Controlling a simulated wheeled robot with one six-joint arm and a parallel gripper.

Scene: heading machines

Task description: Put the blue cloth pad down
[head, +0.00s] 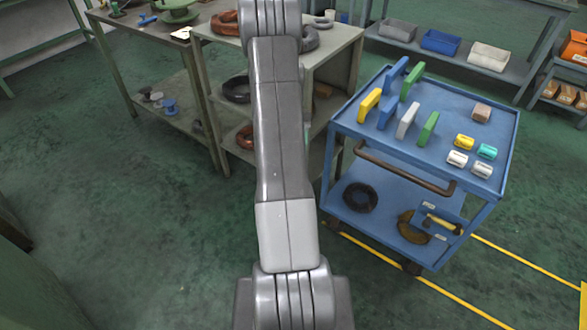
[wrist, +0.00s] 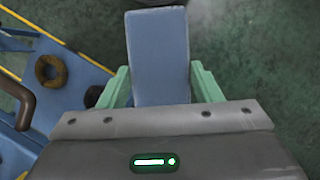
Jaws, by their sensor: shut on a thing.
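The blue cloth pad (wrist: 158,55) is held between the pale green fingers of my gripper (wrist: 160,82) in the wrist view. Its flat face is towards the camera, and its far end reaches the top of the picture. My gripper is shut on it, above the green floor beside the blue cart (wrist: 85,75). In the head view my own arm crosses the middle, and I cannot make out the gripper or the held pad there.
The blue cart (head: 492,190) in the head view carries upright coloured pads (head: 428,130) and small rolls (head: 464,142). Its dark push handle (head: 405,170) sticks out in front. A grey-green bench (head: 335,50) with coils stands behind my arm. Floor (head: 150,240) on the left is clear.

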